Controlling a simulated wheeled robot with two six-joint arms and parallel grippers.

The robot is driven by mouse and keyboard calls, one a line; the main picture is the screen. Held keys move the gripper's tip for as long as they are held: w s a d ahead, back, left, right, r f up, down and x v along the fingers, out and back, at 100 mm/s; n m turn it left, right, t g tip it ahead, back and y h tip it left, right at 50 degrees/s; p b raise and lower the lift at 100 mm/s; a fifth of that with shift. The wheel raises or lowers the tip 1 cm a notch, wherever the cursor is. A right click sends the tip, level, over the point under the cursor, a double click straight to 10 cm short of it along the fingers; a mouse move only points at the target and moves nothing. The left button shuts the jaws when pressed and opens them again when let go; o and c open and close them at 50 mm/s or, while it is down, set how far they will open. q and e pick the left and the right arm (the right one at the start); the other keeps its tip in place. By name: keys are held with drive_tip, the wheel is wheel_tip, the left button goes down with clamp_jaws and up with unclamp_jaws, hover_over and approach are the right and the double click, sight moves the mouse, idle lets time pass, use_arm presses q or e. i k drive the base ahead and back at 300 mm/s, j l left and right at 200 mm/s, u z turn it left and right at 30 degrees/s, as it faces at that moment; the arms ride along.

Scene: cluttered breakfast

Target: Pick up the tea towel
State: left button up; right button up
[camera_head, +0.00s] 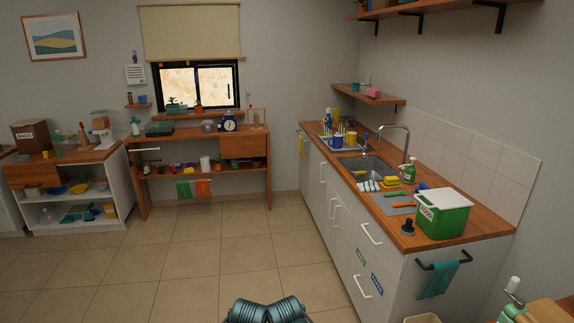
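A teal towel (442,278) hangs from a dark rail (437,265) on the near end panel of the right-hand counter. I cannot tell from the picture which one is the tea towel. Parts of my own arms show at the bottom edge, well away from all these cloths. No gripper fingertips are visible.
The counter (461,224) holds a green bin (443,216), a sink (368,168), a tap and several small items. A pale bin (423,318) stands below the teal towel. A wooden surface (551,311) juts in at bottom right. The tiled floor ahead (225,240) is clear.

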sight(372, 185)
drive_tip(key=i+j+z, duration=0.1)
drive_tip(key=i+z, duration=0.15)
drive_tip(key=i, duration=0.25)
drive_tip(key=i+j+z, duration=0.25)
drive_tip(key=i, duration=0.25)
drive_tip(key=i+j+z, duration=0.25)
drive_tip(key=i, duration=0.25)
drive_tip(key=i+j+z, duration=0.3)
drive_tip(key=z, duration=0.15)
drive_tip(key=i+j+z, duration=0.85)
drive_tip(key=j, duration=0.25)
drive_tip(key=k, duration=0.1)
